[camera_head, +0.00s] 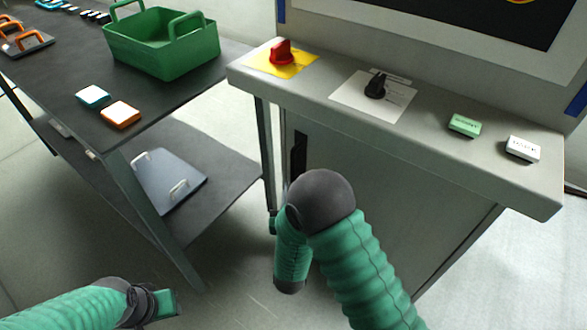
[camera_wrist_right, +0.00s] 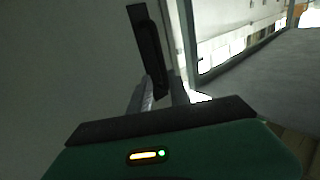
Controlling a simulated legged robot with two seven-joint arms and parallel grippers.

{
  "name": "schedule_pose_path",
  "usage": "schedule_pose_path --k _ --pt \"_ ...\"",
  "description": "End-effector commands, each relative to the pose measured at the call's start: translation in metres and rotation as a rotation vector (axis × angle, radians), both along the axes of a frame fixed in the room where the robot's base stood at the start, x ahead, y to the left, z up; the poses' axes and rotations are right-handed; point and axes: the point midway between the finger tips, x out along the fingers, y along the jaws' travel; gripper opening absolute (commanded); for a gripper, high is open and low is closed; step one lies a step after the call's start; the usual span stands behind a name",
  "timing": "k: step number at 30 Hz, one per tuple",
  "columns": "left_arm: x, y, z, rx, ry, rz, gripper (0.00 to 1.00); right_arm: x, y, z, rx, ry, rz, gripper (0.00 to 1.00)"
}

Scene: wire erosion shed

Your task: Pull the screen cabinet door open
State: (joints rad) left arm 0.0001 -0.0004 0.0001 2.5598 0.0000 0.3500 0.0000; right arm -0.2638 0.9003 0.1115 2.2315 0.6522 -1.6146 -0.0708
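The screen cabinet door (camera_head: 350,170) is the grey panel below the console ledge, and it looks shut. Its black handle (camera_head: 300,152) sits near the left edge. In the right wrist view, the black handle (camera_wrist_right: 148,45) stands upright ahead of my right gripper (camera_wrist_right: 162,88). The gripper's fingers look apart, with the handle's lower end showing between them; I cannot tell whether they touch it. In the head view my right arm hides most of that gripper. My left gripper (camera_head: 155,301) is low at the bottom left, away from the door; its fingers are not clear.
A dark table (camera_head: 60,85) with a lower shelf stands left of the cabinet, close to the handle side. A green basket (camera_head: 160,55) is on it. The ledge (camera_head: 430,150) with a red knob (camera_head: 281,51) overhangs the door. Floor at lower left is clear.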

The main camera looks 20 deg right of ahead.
Motion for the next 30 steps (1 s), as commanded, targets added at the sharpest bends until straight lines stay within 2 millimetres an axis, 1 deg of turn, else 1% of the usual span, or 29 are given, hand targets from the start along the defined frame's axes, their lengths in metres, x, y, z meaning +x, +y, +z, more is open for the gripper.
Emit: schedule_pose_path --k 1,6,9,12,16,22,23,28,30 --pt "0.0 0.0 -0.008 0.0 0.0 0.0 0.34 0.013 -0.005 -0.002 0.0 -0.005 -0.003 0.23" --pt "0.0 0.0 -0.02 0.0 0.001 0.0 0.34 0.054 -0.018 -0.003 0.0 -0.004 -0.002 0.23" --pt "0.0 0.0 -0.026 0.0 0.001 0.0 0.34 0.073 -0.024 -0.002 0.0 -0.004 -0.001 0.23" --pt "0.0 0.0 -0.029 0.0 0.001 0.0 0.34 0.086 -0.028 -0.002 0.0 -0.001 0.001 0.23" --pt "0.0 0.0 -0.03 0.0 0.001 0.0 0.34 0.093 -0.03 0.0 -0.001 0.0 0.002 0.23" --pt "0.0 0.0 -0.029 0.0 0.001 0.0 0.34 0.094 -0.03 0.0 -0.001 0.0 0.002 0.23" --pt "0.0 0.0 -0.029 0.0 0.0 0.0 0.34 0.094 -0.03 0.0 -0.001 0.0 0.002 0.22" --pt "0.0 0.0 -0.029 0.0 0.0 0.0 0.34 0.094 -0.03 0.0 -0.001 0.0 0.002 0.0" --pt "0.0 0.0 -0.029 0.0 0.001 0.0 0.34 0.094 -0.03 0.0 -0.001 0.0 0.002 0.0"
